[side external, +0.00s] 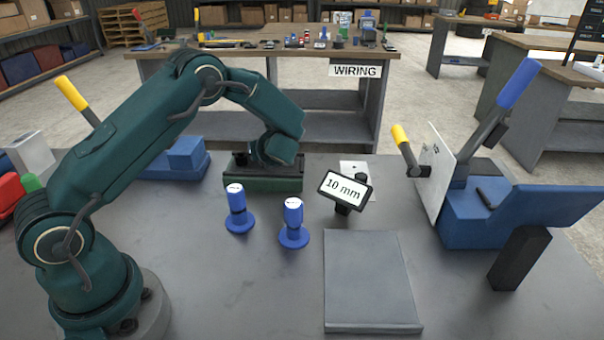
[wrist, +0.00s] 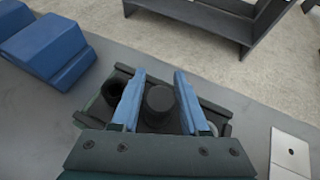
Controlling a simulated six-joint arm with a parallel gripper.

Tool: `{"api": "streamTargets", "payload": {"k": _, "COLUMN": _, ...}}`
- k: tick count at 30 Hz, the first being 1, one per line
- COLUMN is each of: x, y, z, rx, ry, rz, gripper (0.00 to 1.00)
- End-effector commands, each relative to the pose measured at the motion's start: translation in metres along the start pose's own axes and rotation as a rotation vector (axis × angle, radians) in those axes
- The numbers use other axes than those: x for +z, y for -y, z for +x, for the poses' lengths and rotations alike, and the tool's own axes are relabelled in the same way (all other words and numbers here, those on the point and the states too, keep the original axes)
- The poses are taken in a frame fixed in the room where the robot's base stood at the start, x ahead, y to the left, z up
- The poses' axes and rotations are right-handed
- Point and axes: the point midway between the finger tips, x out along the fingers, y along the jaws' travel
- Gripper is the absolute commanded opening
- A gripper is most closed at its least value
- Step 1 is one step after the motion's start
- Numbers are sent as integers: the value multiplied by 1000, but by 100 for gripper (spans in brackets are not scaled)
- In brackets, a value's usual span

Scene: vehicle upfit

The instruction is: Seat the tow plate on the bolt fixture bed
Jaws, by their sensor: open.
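My gripper (wrist: 160,76) is open, with two blue fingers pointing into a dark green tray (side external: 264,184). In the wrist view a black round part (wrist: 159,101) shows between the fingers; I cannot tell if they touch it. In the side view my gripper is low over the tray and its fingertips are hidden. Which piece is the tow plate is not clear. A pale flat plate with a hole (wrist: 292,152) lies right of the tray. An upright white panel (side external: 434,172) stands at the blue fixture (side external: 475,215), which has lever handles. I cannot tell which is the bolt fixture bed.
A "10 mm" sign (side external: 344,190) stands in front of the pale plate. Two blue posts (side external: 239,208) stand left of it. A grey slab (side external: 369,280) lies at the front. Blue blocks (side external: 180,158) sit left of the tray.

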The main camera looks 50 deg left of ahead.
Motion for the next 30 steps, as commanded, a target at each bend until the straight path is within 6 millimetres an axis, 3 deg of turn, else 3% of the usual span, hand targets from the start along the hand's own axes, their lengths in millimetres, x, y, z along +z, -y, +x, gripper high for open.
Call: {"api": "streamTargets", "payload": {"k": 30, "x": 0, "y": 0, "z": -21, "rx": 0, "ry": 1, "rz": 1, "gripper": 44}}
